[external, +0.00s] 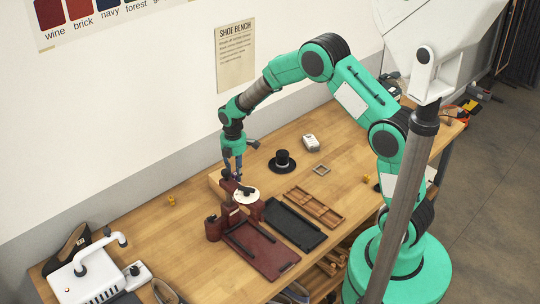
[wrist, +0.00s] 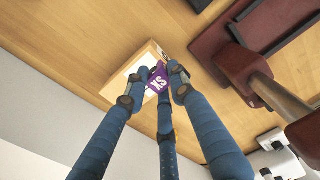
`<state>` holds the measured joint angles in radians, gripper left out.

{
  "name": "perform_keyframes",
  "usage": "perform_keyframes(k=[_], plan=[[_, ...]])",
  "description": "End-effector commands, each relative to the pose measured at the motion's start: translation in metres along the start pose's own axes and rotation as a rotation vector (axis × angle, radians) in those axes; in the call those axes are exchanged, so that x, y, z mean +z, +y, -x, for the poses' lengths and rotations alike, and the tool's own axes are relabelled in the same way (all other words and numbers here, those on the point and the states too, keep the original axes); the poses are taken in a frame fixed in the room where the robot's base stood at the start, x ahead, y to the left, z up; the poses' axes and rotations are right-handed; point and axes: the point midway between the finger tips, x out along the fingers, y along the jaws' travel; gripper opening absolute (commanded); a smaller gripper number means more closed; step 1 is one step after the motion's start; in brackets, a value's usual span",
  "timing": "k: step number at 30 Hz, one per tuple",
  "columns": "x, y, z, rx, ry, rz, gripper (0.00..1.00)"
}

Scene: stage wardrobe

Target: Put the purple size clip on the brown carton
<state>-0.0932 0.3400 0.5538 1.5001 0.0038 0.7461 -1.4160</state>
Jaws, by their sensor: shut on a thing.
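My gripper (wrist: 160,85) has blue fingers and is shut on the purple size clip (wrist: 157,80), which carries white "XS" lettering. The brown carton (wrist: 132,65), with a white panel on its side, is directly beyond the clip in the wrist view. The clip overlaps the carton's edge there; I cannot tell whether they touch. In the external view my gripper (external: 233,172) points down over the back of the bench, at the carton (external: 216,183). The clip is too small to make out clearly there, and the carton is partly hidden.
A dark red stand (external: 248,207) with a white disc is close in front of my gripper. A dark red tray (external: 262,252), a black tray (external: 293,227) and a wooden tray (external: 315,207) lie nearby. A black hat (external: 282,161) is to the right. The wall is close behind.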

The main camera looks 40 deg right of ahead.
Motion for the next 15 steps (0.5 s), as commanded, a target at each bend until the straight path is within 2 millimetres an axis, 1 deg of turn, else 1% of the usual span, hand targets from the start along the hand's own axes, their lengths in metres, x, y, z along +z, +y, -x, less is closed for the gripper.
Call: perform_keyframes(k=[1,6,10,15], plan=[[-0.001,0.008,-0.001,0.0,0.0,0.0,0.15],[-0.004,0.025,-0.002,0.0,0.0,0.0,0.15],[-0.004,0.029,-0.003,0.0,0.0,0.0,0.15],[-0.005,0.03,-0.003,0.0,0.0,0.0,0.15]])
